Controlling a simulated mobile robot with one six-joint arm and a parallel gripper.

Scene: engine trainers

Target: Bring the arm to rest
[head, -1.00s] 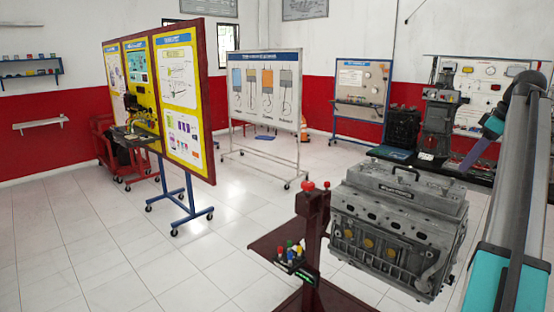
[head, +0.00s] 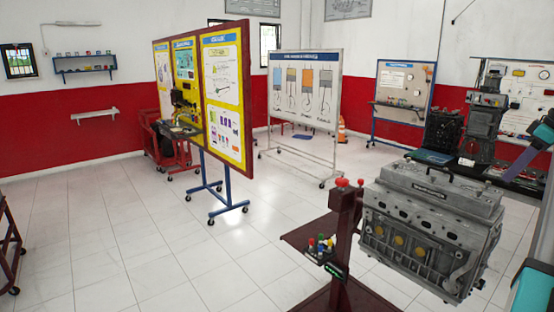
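A grey engine block (head: 430,228) on a dark red stand (head: 345,240) is close to the left of my arm in the picture. I cannot tell the gap between them.
A red-framed display board (head: 222,95) on blue wheeled legs stands left of centre. A white wheeled board (head: 306,105) is behind it. A small tray of coloured pieces (head: 320,250) sits on the stand. The tiled floor (head: 110,240) at left is open.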

